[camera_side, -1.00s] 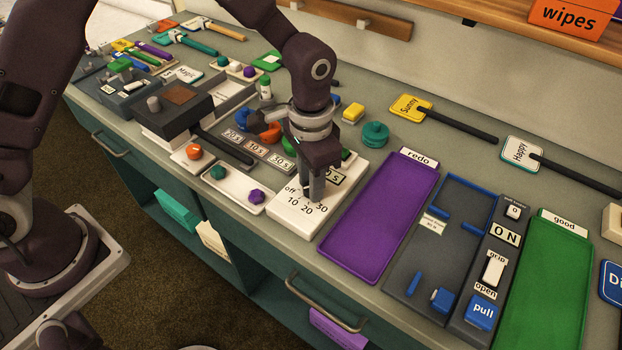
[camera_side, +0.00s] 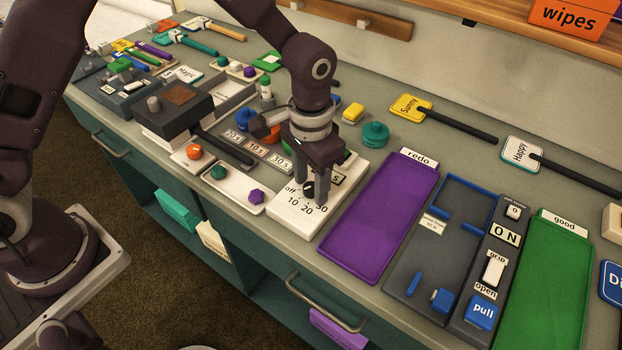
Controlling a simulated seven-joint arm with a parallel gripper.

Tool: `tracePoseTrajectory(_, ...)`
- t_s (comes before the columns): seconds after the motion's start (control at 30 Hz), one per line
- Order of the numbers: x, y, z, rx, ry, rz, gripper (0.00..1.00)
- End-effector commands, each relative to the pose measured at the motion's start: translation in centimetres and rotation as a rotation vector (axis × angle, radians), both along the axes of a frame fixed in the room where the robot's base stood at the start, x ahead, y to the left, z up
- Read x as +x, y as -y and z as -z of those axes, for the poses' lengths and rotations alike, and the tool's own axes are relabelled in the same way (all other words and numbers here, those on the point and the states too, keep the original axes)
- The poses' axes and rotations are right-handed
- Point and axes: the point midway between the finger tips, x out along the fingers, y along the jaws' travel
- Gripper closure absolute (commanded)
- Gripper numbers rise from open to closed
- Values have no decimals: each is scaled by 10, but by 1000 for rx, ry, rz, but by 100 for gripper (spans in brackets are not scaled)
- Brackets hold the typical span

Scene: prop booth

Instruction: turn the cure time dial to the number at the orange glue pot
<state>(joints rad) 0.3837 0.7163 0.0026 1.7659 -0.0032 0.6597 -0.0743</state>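The cure time dial is a black knob (camera_side: 308,188) on a white box (camera_side: 290,222) marked off, 10, 20 and 30. My gripper (camera_side: 310,189) is over the box, its fingers apart on either side of the knob. I cannot tell whether they touch it. A white mark shows on the knob, but I cannot tell which number it points at. The orange glue pot (camera_side: 271,134) is behind the box, partly covered by my wrist. The card in front of it (camera_side: 256,150) seems to read 10 s. A display on the box (camera_side: 337,178) is partly hidden by my gripper.
A blue pot (camera_side: 243,119) stands beside the orange one, with cards seeming to read 20 s (camera_side: 233,135) and 30 s (camera_side: 280,164) in the row. A purple tray (camera_side: 375,225) is close right of the dial box. A purple knob (camera_side: 256,196) is on a white plate to the left.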

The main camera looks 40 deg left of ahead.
Motion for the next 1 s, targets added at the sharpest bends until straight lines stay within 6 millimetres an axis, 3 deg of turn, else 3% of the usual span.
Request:
tracePoseTrajectory(0.3, 0, 0, -2, 0, 1, 0, 51)
tracePoseTrajectory(0.63, 1, 0, -62, -1, 4, 0, 51)
tracePoseTrajectory(1.0, 0, 0, -71, 0, 1, 0, 51)
